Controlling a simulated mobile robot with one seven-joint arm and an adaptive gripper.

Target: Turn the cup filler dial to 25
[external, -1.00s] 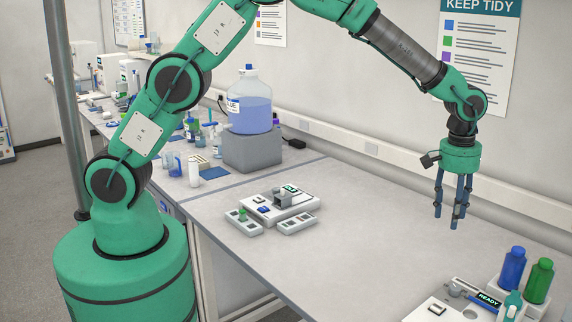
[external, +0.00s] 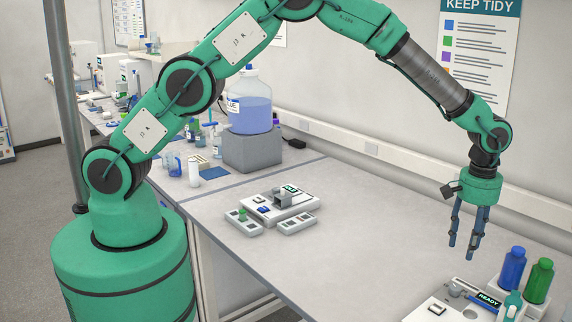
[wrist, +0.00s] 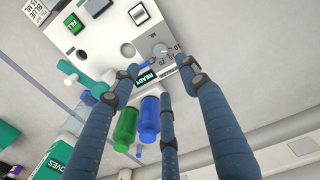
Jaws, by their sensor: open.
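The cup filler (external: 428,312) is a white unit at the lower right of the external view. In the wrist view the filler (wrist: 105,38) has a small dial (wrist: 161,50) with numbers around it; its exact setting is too small to read. A READY display (wrist: 145,78) sits beside the dial. My gripper (external: 463,250) is open and empty, in the air above the filler, apart from it. In the wrist view its three fingers (wrist: 160,78) point toward the dial and the READY display. Nothing is between them.
A blue bottle (external: 512,268) and a green bottle (external: 539,281) stand at the filler's right, close to my fingers. A white device (external: 277,207) sits mid-bench, and a large jug (external: 249,110) stands on a grey block behind it. The bench between is clear.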

